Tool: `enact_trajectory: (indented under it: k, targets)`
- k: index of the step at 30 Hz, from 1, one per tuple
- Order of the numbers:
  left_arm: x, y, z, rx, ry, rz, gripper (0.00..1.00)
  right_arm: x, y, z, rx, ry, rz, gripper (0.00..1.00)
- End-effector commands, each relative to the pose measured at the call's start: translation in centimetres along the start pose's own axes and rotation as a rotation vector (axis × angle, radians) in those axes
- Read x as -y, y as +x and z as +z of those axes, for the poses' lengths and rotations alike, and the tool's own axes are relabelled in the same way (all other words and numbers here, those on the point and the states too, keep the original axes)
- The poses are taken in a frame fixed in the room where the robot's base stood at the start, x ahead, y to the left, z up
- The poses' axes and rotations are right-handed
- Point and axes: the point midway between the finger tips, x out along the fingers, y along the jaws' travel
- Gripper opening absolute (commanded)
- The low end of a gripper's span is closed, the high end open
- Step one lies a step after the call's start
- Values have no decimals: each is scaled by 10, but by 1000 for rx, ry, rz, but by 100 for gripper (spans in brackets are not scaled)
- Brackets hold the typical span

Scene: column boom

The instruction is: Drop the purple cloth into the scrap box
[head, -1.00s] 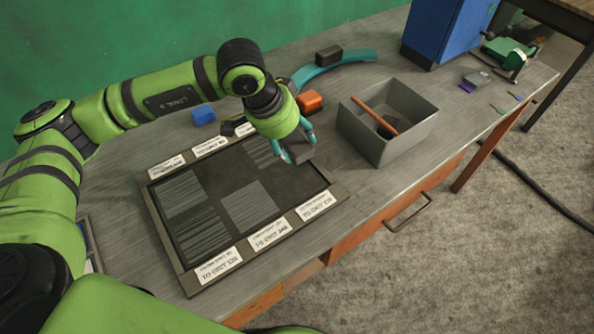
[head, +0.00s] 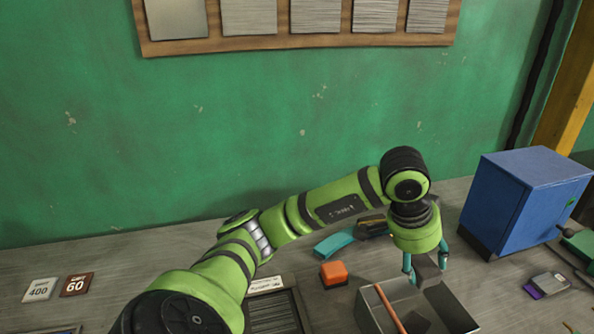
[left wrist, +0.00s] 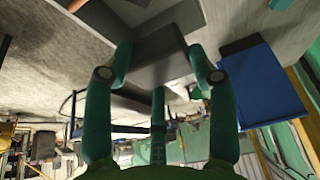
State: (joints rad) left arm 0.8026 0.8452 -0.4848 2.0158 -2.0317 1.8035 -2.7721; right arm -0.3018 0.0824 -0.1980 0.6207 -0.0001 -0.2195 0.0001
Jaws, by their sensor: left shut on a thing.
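My left gripper (head: 426,273) is shut on a dark grey block (left wrist: 160,55), which shows between its teal fingers in the left wrist view. In the head view this gripper is over the far part of an open grey box (head: 455,308), likely the scrap box. A reddish-brown stick (head: 389,308) lies across the box's left side. The box's near part is cut off by the frame. A small purple patch (head: 533,291) shows beside a grey item at the right of the bench; I cannot tell whether it is cloth. My right gripper is not in view.
A blue cabinet (head: 530,200) stands right of the gripper, close to it. A green wall (head: 250,140) closes off the back.

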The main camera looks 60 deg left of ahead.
Motion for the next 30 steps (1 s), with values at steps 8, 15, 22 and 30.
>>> enact_trajectory:
  k: [8, 15, 22, 30]
  targets:
    - [-1, 34, 13, -1, 1, 3, 24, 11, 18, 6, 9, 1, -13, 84]
    - [0, 45, 18, -2, 1, 1, 24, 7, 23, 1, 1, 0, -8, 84]
    - [0, 45, 18, -2, 2, 0, 24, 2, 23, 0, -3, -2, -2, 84]
    - [0, 45, 18, -2, 2, 0, 85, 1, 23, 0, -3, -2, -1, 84]
